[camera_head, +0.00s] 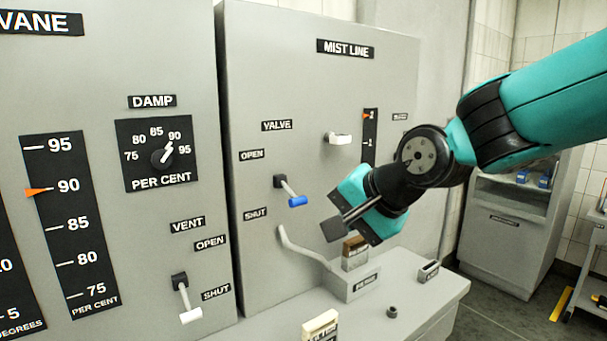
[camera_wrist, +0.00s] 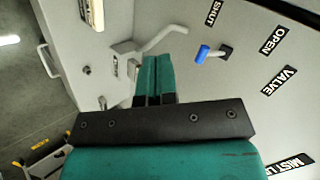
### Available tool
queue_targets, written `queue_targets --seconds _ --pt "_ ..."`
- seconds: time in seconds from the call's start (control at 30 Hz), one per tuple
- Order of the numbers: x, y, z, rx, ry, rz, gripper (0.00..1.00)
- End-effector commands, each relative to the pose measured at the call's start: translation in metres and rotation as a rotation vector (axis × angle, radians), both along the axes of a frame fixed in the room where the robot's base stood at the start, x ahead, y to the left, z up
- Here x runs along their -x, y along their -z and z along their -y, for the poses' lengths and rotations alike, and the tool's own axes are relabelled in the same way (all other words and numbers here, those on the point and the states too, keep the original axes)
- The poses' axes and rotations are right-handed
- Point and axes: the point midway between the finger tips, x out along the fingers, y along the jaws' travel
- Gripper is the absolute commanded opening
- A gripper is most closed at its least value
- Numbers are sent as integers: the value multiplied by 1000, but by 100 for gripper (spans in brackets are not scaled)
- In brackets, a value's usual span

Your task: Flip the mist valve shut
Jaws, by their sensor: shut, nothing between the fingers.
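The mist valve lever (camera_head: 290,190) has a blue grip and a dark pivot, on the grey mist line panel (camera_head: 300,100). It sits between the OPEN label (camera_head: 251,155) above and the SHUT label (camera_head: 256,213) below. It sticks out from the panel and slopes down to the right; I cannot tell its exact setting. My gripper (camera_head: 334,230) is shut and empty, right of and a little lower than the blue grip, apart from it. In the wrist view the shut fingers (camera_wrist: 157,62) lie left of the blue grip (camera_wrist: 203,54), with a gap between.
A bent grey pipe (camera_head: 305,248) runs below the lever to a box (camera_head: 354,284) on the ledge, close under my gripper. A white knob (camera_head: 338,138) juts out above right. The vent lever (camera_head: 186,300) is on the left panel. Room around the blue grip looks clear.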

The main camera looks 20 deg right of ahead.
Motion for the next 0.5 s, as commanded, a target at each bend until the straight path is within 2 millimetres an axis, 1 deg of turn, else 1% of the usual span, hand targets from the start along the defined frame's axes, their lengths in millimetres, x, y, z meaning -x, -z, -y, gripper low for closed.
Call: queue_targets --seconds 0.03,0.1,0.2,0.27,0.33,0.43,0.5 --pt "-15 -25 12 -64 106 21 0" --pt "-30 -40 24 -148 225 48 0" --pt "-42 -52 35 -222 320 73 0" --pt "-46 -53 37 -242 343 79 0" --pt "-51 -50 36 -249 350 77 0" --pt "-60 -41 32 -249 347 74 0" --pt "-71 -35 29 -246 347 74 0"
